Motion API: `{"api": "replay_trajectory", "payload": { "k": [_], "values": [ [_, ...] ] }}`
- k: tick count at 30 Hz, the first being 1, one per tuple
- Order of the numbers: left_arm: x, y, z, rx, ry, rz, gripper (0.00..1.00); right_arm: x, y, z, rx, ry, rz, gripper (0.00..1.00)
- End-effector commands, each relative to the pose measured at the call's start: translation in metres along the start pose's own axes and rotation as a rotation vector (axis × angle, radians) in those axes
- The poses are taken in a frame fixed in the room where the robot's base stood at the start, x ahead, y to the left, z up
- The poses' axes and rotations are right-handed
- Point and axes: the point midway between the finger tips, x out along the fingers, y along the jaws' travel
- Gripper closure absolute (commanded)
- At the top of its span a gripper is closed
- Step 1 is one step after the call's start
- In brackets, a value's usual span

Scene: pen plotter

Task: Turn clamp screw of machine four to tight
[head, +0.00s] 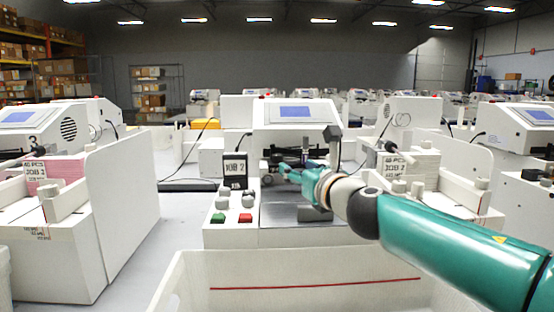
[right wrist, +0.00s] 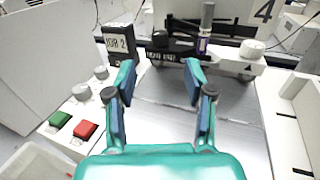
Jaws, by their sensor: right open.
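Machine four (head: 295,112) is the white plotter in the middle of the head view; a "4" shows at the top right of the right wrist view. Its pen holder (right wrist: 205,30) stands upright at the back of the metal bed, with a purple band low on it. A black knob (right wrist: 160,40) sits left of the holder and a white round knob (right wrist: 252,48) right of it. I cannot tell for sure which is the clamp screw. My right gripper (right wrist: 160,75) is open and empty over the bed, in front of the black knob, apart from it. It also shows in the head view (head: 288,172).
Left of the bed are a "JOB 2" sign (right wrist: 117,44), grey knobs, a green button (right wrist: 60,118) and a red button (right wrist: 85,130). A white bin (head: 330,270) with a red line stands in front. White panels (head: 125,190) and other machines flank the place.

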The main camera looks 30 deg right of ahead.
Motion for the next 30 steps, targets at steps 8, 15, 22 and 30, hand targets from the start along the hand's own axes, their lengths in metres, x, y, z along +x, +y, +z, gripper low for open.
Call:
{"api": "replay_trajectory", "payload": {
  "k": [8,15,22,30],
  "values": [
    [-0.008,0.003,0.0,0.0,0.0,0.0,0.6,0.063,0.001,0.0,0.0,0.003,0.0,0.46],
    [-0.02,0.007,0.0,0.0,0.0,0.0,0.6,0.105,0.0,0.002,-0.001,0.002,0.0,0.46],
    [-0.025,0.009,0.0,0.0,0.0,0.0,0.6,0.123,0.0,0.0,0.0,0.0,0.0,0.46],
    [-0.024,0.009,0.0,0.0,0.0,0.0,0.6,0.125,0.0,0.0,0.0,0.0,0.0,0.46]
  ]
}}
